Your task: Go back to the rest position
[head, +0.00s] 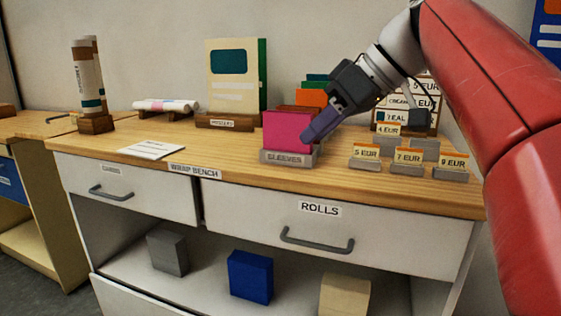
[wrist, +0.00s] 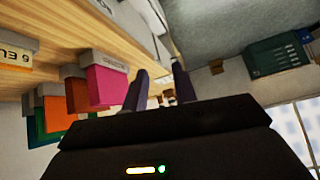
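My gripper (head: 318,130) is at the right side of the pink sleeve in the head view. In the wrist view its two dark fingers (wrist: 160,88) stand apart with nothing seen between them, so it is open. The pink sleeve (head: 286,131) stands at the front of the grey holder labelled SLEEVES (head: 285,159), with orange and green ones behind it. In the wrist view the pink sleeve (wrist: 106,86) is left of the fingers; I cannot tell whether they touch it. My red arm comes in from the right.
The wrap bench (head: 230,169) carries price tags (head: 407,157) at the right, a standing book (head: 232,80), a rack of rolls (head: 166,106) and upright tubes (head: 85,85). The ROLLS drawer (head: 335,235) is below. Blocks, one of them blue (head: 250,277), sit on the lower shelf.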

